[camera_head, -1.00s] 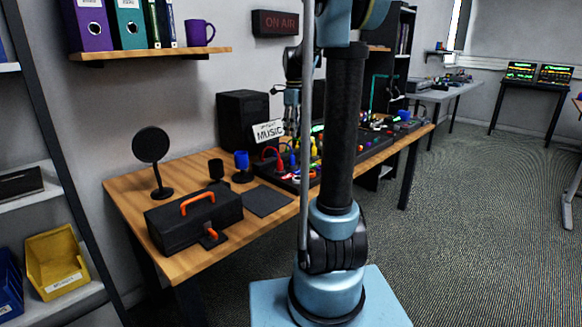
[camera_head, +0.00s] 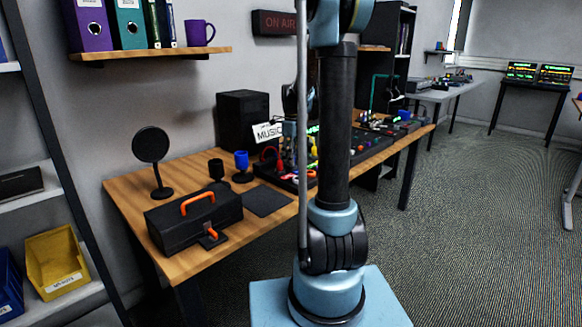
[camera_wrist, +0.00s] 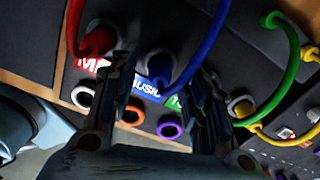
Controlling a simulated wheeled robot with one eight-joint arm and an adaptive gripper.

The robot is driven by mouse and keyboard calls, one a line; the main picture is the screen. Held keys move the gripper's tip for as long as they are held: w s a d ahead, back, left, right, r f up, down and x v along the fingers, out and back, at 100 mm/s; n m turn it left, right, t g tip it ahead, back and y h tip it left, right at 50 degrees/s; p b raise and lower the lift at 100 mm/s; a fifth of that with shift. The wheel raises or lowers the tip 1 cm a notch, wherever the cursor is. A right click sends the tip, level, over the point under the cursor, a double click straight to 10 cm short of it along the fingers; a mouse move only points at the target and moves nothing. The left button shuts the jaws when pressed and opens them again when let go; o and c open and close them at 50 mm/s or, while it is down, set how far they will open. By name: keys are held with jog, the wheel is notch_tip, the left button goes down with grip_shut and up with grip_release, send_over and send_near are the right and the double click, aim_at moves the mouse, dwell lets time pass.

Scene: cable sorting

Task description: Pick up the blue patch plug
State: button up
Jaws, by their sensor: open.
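In the wrist view the blue patch plug (camera_wrist: 160,68) sits at a socket on a dark panel (camera_wrist: 165,22), above a label reading "MUSIC". Its blue cable (camera_wrist: 212,45) arcs up and to the right. My gripper (camera_wrist: 168,74) is open, with one finger on each side of the blue plug in the picture. I cannot tell whether the fingers touch it. In the head view the gripper is mostly hidden behind my arm, over the patch panel on the wooden desk (camera_head: 180,207).
A red plug (camera_wrist: 97,40) stands close left of the left finger. A green cable (camera_wrist: 291,60) curves down near the right finger, with a yellow cable (camera_wrist: 282,140) beyond. White, orange and purple sockets line the lower row. A black toolbox (camera_head: 195,222) stands on the desk.

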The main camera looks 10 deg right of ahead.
jog(key=shift+f, duration=0.55)
grip_shut()
